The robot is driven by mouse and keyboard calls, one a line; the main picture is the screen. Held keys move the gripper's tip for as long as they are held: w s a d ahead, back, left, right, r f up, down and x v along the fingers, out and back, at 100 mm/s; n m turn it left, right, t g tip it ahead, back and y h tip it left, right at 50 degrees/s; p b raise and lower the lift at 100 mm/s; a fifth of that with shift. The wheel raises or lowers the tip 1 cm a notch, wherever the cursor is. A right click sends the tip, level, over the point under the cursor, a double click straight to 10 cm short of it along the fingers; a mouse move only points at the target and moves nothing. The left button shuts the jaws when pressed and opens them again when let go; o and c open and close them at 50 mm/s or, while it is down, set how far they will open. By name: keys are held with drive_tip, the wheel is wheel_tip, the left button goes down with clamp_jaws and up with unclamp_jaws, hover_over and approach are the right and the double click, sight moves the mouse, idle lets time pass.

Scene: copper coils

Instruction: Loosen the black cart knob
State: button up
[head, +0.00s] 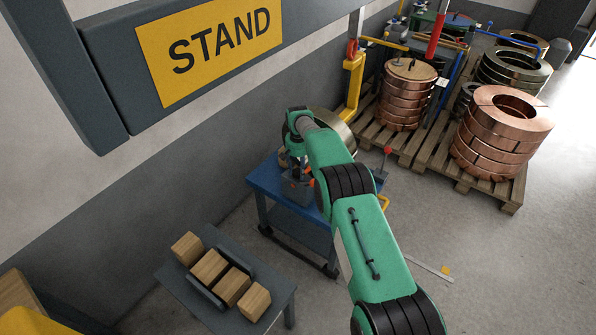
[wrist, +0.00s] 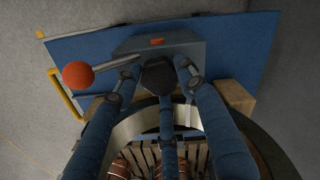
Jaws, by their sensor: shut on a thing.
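The blue cart (head: 262,180) stands by the wall in the head view, and its blue top (wrist: 85,50) fills much of the wrist view. A grey box (wrist: 190,47) sits on it. The black knob (wrist: 158,74) shows in front of the box, between my fingertips. My gripper (wrist: 156,68) has its blue fingers closed in around the knob, one at each side and one in the middle. The middle fingertip and the knob are both dark and hard to tell apart. In the head view my gripper (head: 298,163) is over the cart, and my arm hides the knob.
A red ball on a lever (wrist: 77,75) is left of my fingers. A yellow handle (wrist: 63,93) is on the cart's edge. A metal ring (wrist: 135,122) lies below the fingers. A grey table with wooden blocks (head: 185,285) stands nearby; copper coils (head: 503,125) sit on pallets.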

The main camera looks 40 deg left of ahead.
sight(298, 171)
drive_tip(key=n, duration=0.4)
drive_tip(key=shift+n, duration=0.3)
drive_tip(key=n, duration=0.3)
drive_tip(key=shift+n, duration=0.3)
drive_tip(key=n, duration=0.4)
drive_tip(key=shift+d+n, duration=0.1)
drive_tip(key=shift+n, duration=1.8)
drive_tip(key=o, duration=1.2)
drive_tip(key=shift+c, duration=0.2)
drive_tip(key=shift+r, duration=0.1)
wheel_tip(298, 171, up, 12)
